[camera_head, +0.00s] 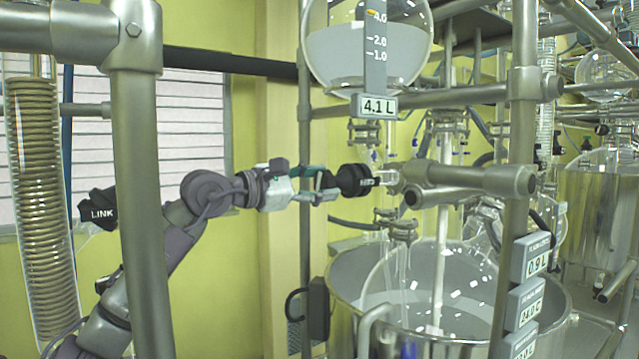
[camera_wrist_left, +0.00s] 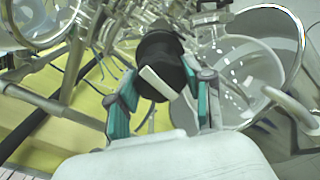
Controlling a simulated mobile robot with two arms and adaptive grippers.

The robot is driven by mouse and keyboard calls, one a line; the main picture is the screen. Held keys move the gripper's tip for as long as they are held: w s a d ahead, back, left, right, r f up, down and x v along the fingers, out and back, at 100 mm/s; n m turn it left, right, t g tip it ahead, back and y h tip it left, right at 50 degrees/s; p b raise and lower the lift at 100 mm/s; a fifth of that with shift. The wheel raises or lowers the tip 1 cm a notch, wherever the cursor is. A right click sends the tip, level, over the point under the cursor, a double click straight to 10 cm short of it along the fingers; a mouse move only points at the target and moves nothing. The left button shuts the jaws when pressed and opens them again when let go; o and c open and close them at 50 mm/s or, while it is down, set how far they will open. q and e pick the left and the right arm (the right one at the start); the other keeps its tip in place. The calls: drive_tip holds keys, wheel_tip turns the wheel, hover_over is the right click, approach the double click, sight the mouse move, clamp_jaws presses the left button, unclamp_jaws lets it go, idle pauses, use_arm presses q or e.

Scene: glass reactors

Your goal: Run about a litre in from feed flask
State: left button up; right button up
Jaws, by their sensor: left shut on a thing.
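The round glass feed flask (camera_head: 368,42) hangs at the top of the head view, partly filled with clear liquid. Its scale reads up to 4.0 and its tag (camera_head: 378,106) shows 4.1 L. My left gripper (camera_head: 338,183) is shut on a black valve knob (camera_head: 357,181) on the glass line below the flask. In the left wrist view the knob (camera_wrist_left: 161,62), with a white bar across its face, sits between the teal-padded fingers (camera_wrist_left: 160,100). The glass reactor vessel (camera_head: 440,275) below holds some liquid; a nearby display (camera_head: 537,258) reads 0.9 L. My right gripper is not visible.
Steel frame posts (camera_head: 519,120) and crossbars surround the glassware closely. A coiled glass condenser (camera_head: 42,200) stands at the left. More displays (camera_head: 524,303) are stacked on the right post. A steel vessel (camera_head: 597,215) stands at the far right.

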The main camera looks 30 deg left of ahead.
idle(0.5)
use_arm(q)
drive_tip(key=o, duration=1.2)
drive_tip(key=shift+c, duration=0.2)
drive_tip(key=shift+s, duration=0.1)
drive_tip(key=v, duration=0.7)
drive_tip(key=shift+s+a, duration=0.1)
